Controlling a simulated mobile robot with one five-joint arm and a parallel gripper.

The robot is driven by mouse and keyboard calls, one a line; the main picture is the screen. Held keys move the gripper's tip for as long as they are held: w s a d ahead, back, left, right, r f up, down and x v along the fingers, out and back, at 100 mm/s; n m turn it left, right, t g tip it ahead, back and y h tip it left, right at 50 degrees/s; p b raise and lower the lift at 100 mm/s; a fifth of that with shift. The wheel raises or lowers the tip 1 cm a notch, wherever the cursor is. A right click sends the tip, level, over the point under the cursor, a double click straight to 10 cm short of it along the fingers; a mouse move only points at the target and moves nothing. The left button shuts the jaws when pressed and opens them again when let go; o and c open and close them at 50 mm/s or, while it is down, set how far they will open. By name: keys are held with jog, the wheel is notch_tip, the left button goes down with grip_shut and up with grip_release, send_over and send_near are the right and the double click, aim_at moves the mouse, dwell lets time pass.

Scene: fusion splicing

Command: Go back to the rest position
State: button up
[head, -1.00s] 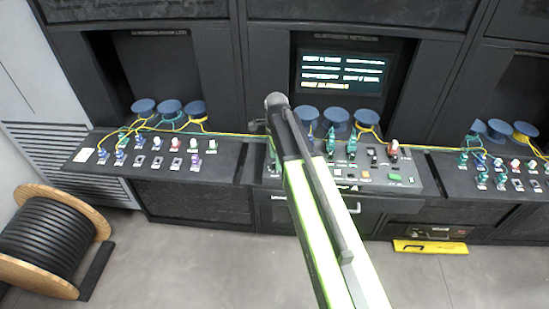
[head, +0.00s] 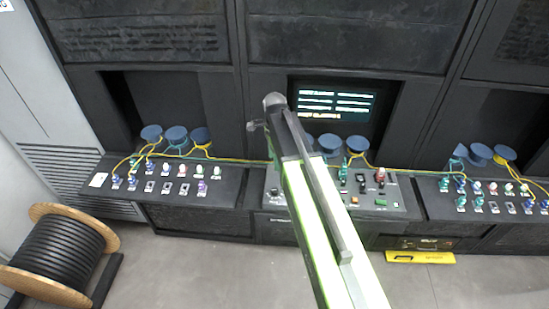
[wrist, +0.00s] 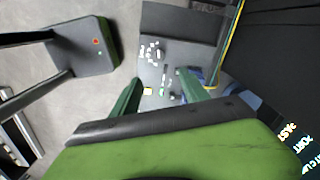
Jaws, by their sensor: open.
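My arm reaches up the middle of the head view toward the centre console (head: 388,203). Its gripper is mostly hidden behind the arm's end there. In the wrist view the two green fingers of my gripper (wrist: 160,78) stand apart, with nothing visible held between them. Past the fingers lies a dark panel with small white, green and blue parts (wrist: 165,65). No part seems to touch the fingers, though the right finger overlaps some in the picture.
A left console (head: 222,188) and a right console (head: 435,195) flank the centre one, with blue spools (head: 175,136) and yellow-green cables behind. A lit screen (head: 336,103) stands behind.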

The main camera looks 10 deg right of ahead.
jog(key=s+a+f+n+b, duration=0.1)
jog(key=s+f+b, duration=0.2)
jog(key=f+b, duration=0.4)
jog(key=s+f+n+b, duration=0.1)
jog(key=s+f+b, duration=0.3)
jog(key=f+b, duration=0.3)
jog(key=s+f+n+b, duration=0.2)
jog(key=s+n, duration=0.6)
jog(key=n, duration=0.7)
jog(key=shift+s+a+f+b, duration=0.2)
jog(key=shift+f+b, duration=0.15)
jog(key=shift+f, duration=0.05)
